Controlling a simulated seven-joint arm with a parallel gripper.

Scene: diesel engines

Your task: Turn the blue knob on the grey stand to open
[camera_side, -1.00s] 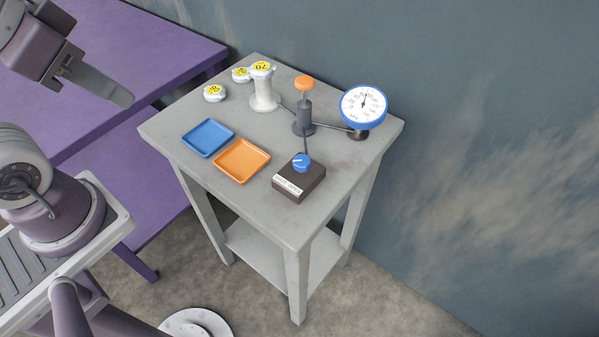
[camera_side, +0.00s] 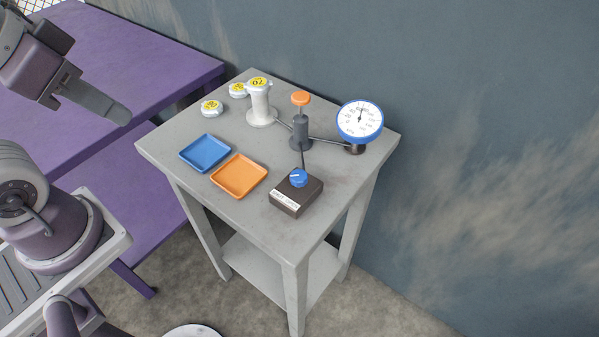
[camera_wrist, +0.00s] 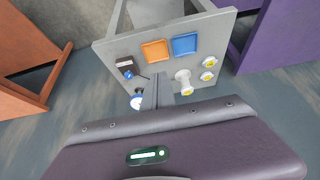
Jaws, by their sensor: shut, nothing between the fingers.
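The blue knob (camera_side: 299,178) sits on top of a dark box (camera_side: 297,194) with a white label, near the front right of the grey stand (camera_side: 232,200). A pale pointer mark shows on the knob, but the label is too small to read. In the wrist view the knob (camera_wrist: 129,76) shows at the left of the stand top, beside the dark box (camera_wrist: 124,63). My gripper (camera_side: 122,115) is shut and empty, left of the stand and well apart from the knob. In the wrist view its fingers (camera_wrist: 162,86) show together.
A blue tray (camera_side: 205,152) and an orange tray (camera_side: 239,176) lie left of the box. Behind it stand a dark valve post with an orange top (camera_side: 301,99), a dial gauge (camera_side: 360,121) and a white post (camera_side: 260,105). A purple table (camera_side: 130,70) stands left.

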